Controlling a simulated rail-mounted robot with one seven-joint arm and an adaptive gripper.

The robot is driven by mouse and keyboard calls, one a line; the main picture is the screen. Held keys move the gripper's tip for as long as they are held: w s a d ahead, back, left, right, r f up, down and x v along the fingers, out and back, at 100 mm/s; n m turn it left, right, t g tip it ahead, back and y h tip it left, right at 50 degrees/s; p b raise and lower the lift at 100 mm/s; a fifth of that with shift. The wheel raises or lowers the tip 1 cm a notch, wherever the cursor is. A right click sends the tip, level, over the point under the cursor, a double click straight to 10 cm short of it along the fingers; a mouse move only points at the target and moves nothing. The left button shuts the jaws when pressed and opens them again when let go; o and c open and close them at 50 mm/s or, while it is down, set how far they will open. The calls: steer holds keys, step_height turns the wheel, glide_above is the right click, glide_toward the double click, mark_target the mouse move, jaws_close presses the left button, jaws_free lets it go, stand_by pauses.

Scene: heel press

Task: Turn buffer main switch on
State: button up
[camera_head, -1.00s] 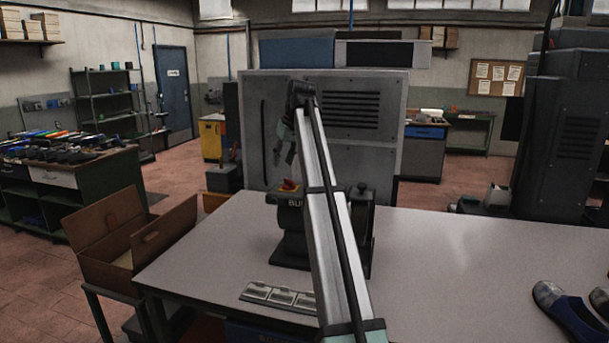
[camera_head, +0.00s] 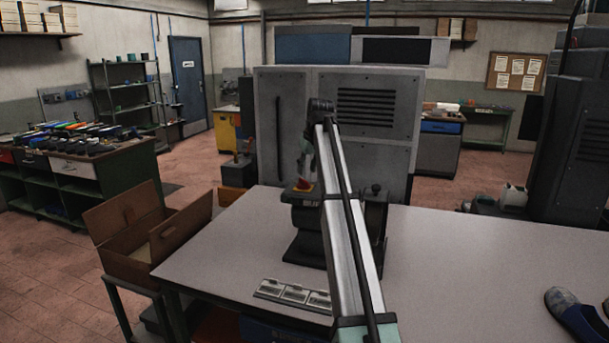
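The buffer (camera_head: 308,240) is a dark machine on the grey table, partly hidden behind my arm. Its main switch (camera_head: 302,187) is a small red knob on a yellow plate, on top of the box at the buffer's left. My gripper (camera_head: 306,175) points down right at the switch, just above or touching it; I cannot tell which. The fingers are small and partly merge with the arm, so their opening is unclear. The switch's exact turn position is too small to read.
The grey table (camera_head: 450,250) is clear to the right of the buffer, up to dark blue shoes (camera_head: 580,318). Metal plates (camera_head: 292,293) lie in front of the buffer. An open brown box (camera_head: 150,235) stands left. A large grey cabinet (camera_head: 285,130) stands behind.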

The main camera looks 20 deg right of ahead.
mark_target(304, 180)
steer(key=shift+p+x, duration=0.65)
steer(key=shift+x, duration=2.1)
jaws_close()
